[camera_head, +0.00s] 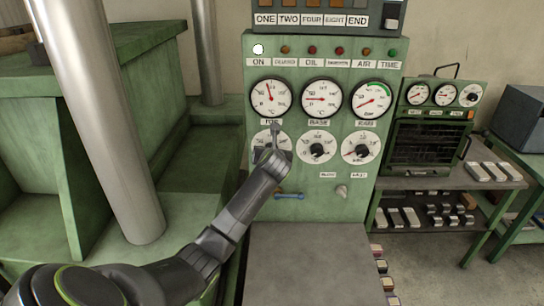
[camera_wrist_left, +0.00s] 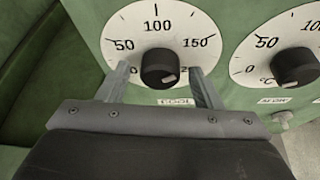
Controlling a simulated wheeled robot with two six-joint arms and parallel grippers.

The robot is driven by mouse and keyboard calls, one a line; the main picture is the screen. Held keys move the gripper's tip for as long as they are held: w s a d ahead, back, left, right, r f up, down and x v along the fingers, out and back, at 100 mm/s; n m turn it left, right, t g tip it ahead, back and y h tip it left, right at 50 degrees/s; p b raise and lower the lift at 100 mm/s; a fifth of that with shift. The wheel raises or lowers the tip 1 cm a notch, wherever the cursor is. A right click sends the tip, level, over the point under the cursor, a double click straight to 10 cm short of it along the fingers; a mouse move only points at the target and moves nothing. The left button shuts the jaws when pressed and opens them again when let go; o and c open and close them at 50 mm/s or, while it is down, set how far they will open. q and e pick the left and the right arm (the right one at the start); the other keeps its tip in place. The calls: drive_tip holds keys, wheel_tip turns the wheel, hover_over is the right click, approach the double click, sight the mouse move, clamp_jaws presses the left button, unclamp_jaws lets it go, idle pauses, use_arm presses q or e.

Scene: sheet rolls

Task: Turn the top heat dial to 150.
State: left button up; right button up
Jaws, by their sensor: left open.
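The top heat dial is the leftmost white dial (camera_head: 259,138) in the lower row, under the gauge marked TOP. My left gripper (camera_head: 273,146) covers much of it in the head view. In the wrist view the dial (camera_wrist_left: 161,20) shows 50, 100 and 150 along its arc. Its black knob (camera_wrist_left: 158,66) has a pale mark at its lower right; the exact reading is unclear. My left gripper (camera_wrist_left: 159,71) is open, one finger left and one right of the knob, with visible gaps on both sides. My right gripper is not in view.
Two similar dials stand to the right, the middle one (camera_head: 317,148) and the right one (camera_head: 361,147). Three gauges sit above. A blue handle (camera_head: 289,196) and a pale knob (camera_head: 341,191) are below. A grey surface (camera_head: 308,262) stands in front of the panel.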

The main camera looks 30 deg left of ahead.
use_arm(q)
drive_tip(key=b+v, duration=0.4)
drive_tip(key=v, duration=1.3)
drive_tip(key=shift+d, duration=0.1)
